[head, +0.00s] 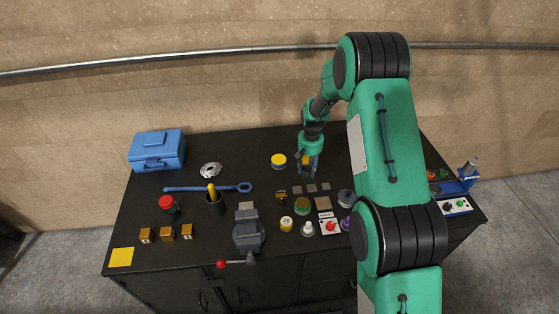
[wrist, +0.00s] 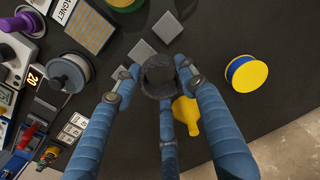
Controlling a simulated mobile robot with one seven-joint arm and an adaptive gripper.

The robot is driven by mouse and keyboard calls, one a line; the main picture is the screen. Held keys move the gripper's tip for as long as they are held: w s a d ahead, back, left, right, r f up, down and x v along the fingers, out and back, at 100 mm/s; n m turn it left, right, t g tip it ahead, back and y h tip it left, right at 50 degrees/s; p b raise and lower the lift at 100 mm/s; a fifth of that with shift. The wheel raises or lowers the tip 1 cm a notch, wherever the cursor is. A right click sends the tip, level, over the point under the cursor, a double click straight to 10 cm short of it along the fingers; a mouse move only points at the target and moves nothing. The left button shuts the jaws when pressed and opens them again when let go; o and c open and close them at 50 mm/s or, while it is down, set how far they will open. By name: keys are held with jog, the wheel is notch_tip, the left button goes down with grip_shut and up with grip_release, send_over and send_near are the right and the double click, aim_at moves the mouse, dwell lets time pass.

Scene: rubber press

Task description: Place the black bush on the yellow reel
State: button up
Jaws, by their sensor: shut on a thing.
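The black bush (wrist: 158,84) is a dark, short ring-like piece between my fingertips in the wrist view. My gripper (wrist: 157,70) is shut on it, with blue fingers around it; its height above the table is hard to judge. In the head view my gripper (head: 311,170) is over the back middle of the table, and I cannot make out the bush there. The yellow reel (wrist: 246,73) has a yellow face and a blue rim, and lies apart, to the right of my gripper in the wrist view. In the head view the reel (head: 278,160) stands left of my gripper.
A yellow object (wrist: 186,112) lies close beneath my fingers, partly hidden. Grey square plates (wrist: 167,27) lie beside the gripper. A blue toolbox (head: 157,150), a vise (head: 248,236) and several small parts stand on the black table. The table around the reel is mostly clear.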

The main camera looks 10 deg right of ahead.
jog(key=s+a+n, duration=0.1)
jog(key=s+a, duration=0.2)
jog(key=a, duration=0.6)
jog(key=shift+a+f+n, duration=0.15)
jog(key=shift+a+n, duration=0.05)
jog(key=shift+n, duration=0.1)
jog(key=shift+w, duration=0.1)
jog(key=p, duration=0.2)
send_over(280, 164)
jog(key=shift+w+f, duration=0.2)
jog(key=shift+f, duration=0.55)
jog(key=shift+f, duration=0.15)
jog(key=shift+f+p, duration=0.55)
jog(key=shift+f, duration=1.1)
jog(key=shift+f, duration=0.2)
jog(key=o, duration=1)
